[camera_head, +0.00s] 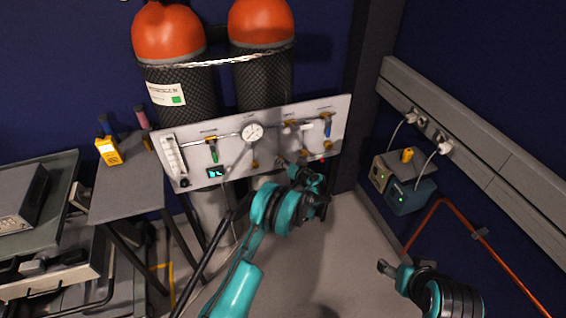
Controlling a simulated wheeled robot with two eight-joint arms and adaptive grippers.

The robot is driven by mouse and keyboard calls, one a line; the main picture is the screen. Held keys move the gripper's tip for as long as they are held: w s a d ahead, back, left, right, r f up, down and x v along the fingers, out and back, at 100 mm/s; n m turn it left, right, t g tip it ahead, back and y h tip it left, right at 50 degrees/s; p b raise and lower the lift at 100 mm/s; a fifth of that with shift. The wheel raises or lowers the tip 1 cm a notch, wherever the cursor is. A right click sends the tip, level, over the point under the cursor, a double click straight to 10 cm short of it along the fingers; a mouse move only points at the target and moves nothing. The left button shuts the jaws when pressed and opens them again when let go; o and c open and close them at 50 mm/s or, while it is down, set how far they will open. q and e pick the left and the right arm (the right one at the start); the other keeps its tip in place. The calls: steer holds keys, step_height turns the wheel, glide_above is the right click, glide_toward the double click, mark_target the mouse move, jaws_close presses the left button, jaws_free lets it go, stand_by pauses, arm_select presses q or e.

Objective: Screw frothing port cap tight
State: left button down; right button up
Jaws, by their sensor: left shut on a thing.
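The grey wall panel (232,137) carries a round white gauge, valves and brass fittings. My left gripper (303,172) is at the panel's lower right edge, with its arm rising from the bottom of the view. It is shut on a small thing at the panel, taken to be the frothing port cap. My wrist hides the fingertips and the cap, so the cap's seating and tilt cannot be told. My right gripper (385,267) is low at the right, well away from the panel. Its jaws are too small to read.
Two black cylinders with orange tops (168,30) stand behind the panel, tied by a chain. A small table (125,195) with a yellow meter (108,151) stands left. Boxes (405,185) sit by the right wall. The floor between is clear.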

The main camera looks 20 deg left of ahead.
arm_select(q)
steer(key=c, duration=1.3)
jaws_free()
steer(key=shift+d, duration=0.15)
steer(key=v, duration=1.1)
steer(key=shift+s+d+r, duration=0.15)
steer(key=shift+s+d, duration=0.05)
steer(key=shift+s, duration=0.15)
